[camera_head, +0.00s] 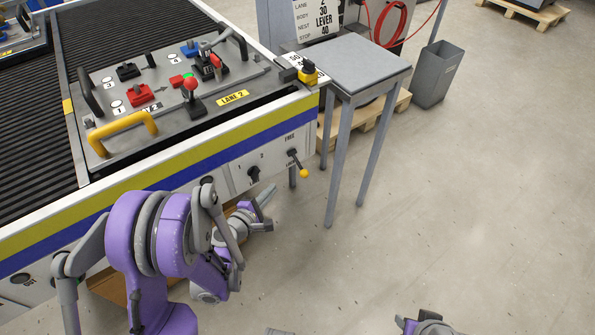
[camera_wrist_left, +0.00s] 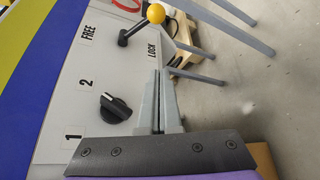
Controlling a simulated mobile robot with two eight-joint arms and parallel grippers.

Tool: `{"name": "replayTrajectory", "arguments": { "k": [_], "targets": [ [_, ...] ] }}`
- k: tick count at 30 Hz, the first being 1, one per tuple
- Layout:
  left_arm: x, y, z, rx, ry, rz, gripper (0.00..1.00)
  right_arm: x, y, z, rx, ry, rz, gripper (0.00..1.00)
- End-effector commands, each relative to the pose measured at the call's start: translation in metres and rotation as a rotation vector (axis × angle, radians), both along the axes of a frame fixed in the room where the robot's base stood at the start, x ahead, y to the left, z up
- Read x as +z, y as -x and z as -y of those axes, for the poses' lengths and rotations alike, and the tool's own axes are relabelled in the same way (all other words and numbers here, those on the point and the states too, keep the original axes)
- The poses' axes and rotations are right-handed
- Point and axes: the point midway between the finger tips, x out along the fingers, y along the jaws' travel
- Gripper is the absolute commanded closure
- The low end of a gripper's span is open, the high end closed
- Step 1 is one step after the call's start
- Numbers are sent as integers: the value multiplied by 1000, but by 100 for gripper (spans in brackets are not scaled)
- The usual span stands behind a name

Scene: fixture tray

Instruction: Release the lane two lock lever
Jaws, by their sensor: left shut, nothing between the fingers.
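The lock lever (camera_head: 299,164) is a short dark rod with a yellow ball on the conveyor's front panel. FREE is printed above it and LOCK below; the rod slants down and right, to the LOCK side. In the left wrist view the lever (camera_wrist_left: 137,27) lies beyond my fingertips, its ball clear of them. My left gripper (camera_head: 266,207) is shut and empty, below and left of the lever, apart from it. Its closed fingers show in the left wrist view (camera_wrist_left: 160,76). My right gripper's fingers are not in view.
A black selector knob (camera_head: 253,173) marked 1 and 2 sits left of the lever. Above is the fixture tray (camera_head: 150,98) with a yellow handle (camera_head: 122,131) and a LANE 2 label. A grey side table (camera_head: 348,64) stands close right of the panel. Open floor lies right.

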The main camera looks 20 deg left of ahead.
Motion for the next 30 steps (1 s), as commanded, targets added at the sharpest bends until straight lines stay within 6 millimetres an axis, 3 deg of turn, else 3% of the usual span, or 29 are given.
{"name": "replayTrajectory", "arguments": {
  "k": [11, 17, 26, 30],
  "targets": [
    [-1, -5, 1, -2, -1, 0, 100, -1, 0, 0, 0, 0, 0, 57],
    [-10, -33, 7, -4, -1, 0, 100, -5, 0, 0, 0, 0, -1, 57],
    [-26, -94, 19, -4, -1, -1, 100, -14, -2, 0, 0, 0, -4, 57],
    [-15, -88, 36, -5, 0, -1, 100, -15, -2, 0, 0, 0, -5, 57]
  ]
}}
